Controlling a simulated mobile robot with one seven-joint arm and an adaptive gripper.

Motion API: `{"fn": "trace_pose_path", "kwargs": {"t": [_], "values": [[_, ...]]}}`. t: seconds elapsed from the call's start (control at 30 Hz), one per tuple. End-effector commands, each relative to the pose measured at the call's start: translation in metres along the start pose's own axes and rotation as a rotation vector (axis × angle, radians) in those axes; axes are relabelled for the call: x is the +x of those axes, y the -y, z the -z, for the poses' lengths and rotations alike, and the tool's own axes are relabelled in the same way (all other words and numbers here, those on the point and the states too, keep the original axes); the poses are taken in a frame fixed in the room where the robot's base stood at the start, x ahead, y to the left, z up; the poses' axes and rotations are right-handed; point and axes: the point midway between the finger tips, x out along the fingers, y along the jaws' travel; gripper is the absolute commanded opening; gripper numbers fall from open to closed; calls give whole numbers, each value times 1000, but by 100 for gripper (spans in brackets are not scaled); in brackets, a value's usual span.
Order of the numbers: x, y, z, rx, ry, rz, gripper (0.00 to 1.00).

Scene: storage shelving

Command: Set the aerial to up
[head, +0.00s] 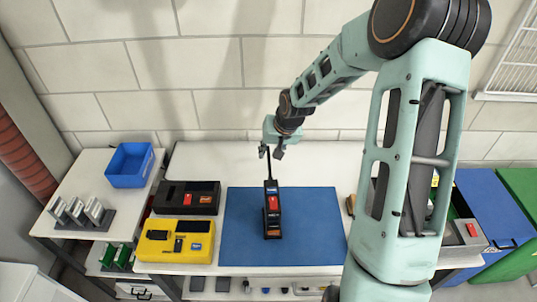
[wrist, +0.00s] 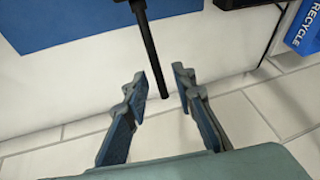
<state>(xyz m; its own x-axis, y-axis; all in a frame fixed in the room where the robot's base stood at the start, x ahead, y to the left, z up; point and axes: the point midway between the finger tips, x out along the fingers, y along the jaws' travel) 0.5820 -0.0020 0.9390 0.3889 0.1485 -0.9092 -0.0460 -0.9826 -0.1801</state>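My gripper (head: 271,154) is at the aerial's upper end in the head view. In the wrist view my gripper (wrist: 162,85) is open, with a gap between the fingertips. Neither finger clearly touches the aerial.
On the white table, a yellow case (head: 176,241) and a black case (head: 187,197) lie left of the mat. A blue bin (head: 130,165) and a rack of grey plates (head: 82,214) stand on the left shelf. A grey box with a red panel (head: 463,234) is at right. The wall is close behind.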

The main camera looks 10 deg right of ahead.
Motion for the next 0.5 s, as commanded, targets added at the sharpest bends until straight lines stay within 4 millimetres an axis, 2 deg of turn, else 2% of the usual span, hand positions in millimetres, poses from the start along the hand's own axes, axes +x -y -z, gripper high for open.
{"fn": "trace_pose_path", "kwargs": {"t": [0.2, 0.5], "values": [[17, 0, 0, -2, 0, 0, 24], [19, 0, 0, 0, -1, -1, 24]]}}
